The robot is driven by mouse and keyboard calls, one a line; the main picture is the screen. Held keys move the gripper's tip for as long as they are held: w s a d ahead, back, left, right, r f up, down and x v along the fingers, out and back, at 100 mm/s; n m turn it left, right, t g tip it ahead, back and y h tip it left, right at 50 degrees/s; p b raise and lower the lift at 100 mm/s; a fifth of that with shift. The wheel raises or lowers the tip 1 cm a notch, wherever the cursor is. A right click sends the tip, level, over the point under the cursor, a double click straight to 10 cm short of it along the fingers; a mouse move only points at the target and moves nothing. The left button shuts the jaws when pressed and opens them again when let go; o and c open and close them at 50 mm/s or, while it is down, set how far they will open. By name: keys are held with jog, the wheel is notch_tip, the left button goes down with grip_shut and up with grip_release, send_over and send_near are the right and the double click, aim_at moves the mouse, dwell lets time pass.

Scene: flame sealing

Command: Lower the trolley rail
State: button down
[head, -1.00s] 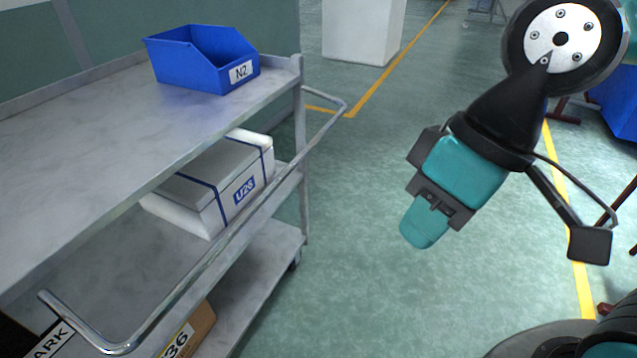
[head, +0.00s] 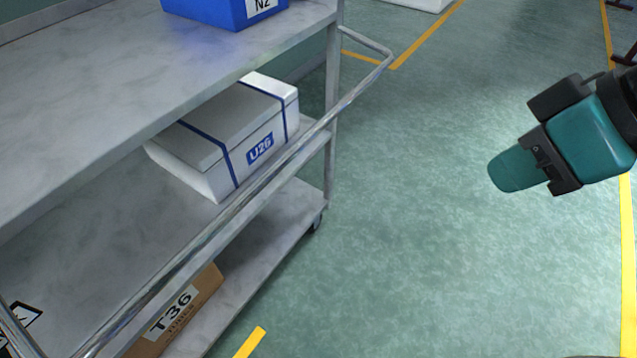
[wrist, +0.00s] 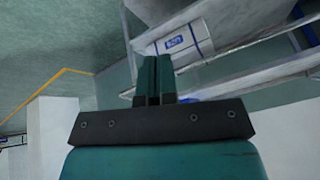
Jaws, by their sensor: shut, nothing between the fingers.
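The trolley rail (head: 236,200) is a bent metal tube along the near side of the grey trolley. It runs at a slant from the lower left to the upper right, in front of the middle shelf. My gripper (head: 508,170) is at the right of the head view, over open floor, well apart from the rail. Its teal fingers are shut together with nothing between them. In the wrist view my gripper (wrist: 153,75) points towards the trolley, and the white box shows just beyond the fingertips.
A blue bin (head: 225,8) stands on the top shelf (head: 120,75). A white strapped box (head: 232,135) marked U26 sits on the middle shelf. A cardboard box (head: 180,312) is on the bottom shelf. The green floor (head: 420,250) between trolley and gripper is clear.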

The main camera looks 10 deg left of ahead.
jog(key=w+a+f+n+t+y+b, duration=0.2)
jog(key=w+a+f+n+t+b, duration=0.2)
jog(key=w+f+n+t+b, duration=0.45)
jog(key=w+a+f+n+t+y+b, duration=0.25)
jog(key=w+a+f+n+b, duration=0.5)
jog(key=b, duration=0.85)
jog(key=s+a+f+n+g+y+b, duration=0.1)
jog(key=s+a+f+n+y+b, duration=0.25)
jog(key=s+n+y+b, duration=0.6)
jog(key=s+a+f+n+g+y+b, duration=0.15)
jog(key=s+f+n+y+b, duration=0.35)
jog(key=n+b, duration=0.7)
jog(key=w+a+r+n+p, duration=0.2)
jog(key=a+r+p, duration=0.5)
jog(key=r+p, duration=0.4)
jog(key=shift+w+r+n+y, duration=0.35)
jog(key=shift+w+r+y, duration=0.05)
jog(key=shift+w+r, duration=0.15)
jog(key=shift+r+g+p, duration=0.1)
jog(key=shift+g+p, duration=0.2)
jog(key=shift+g, duration=0.05)
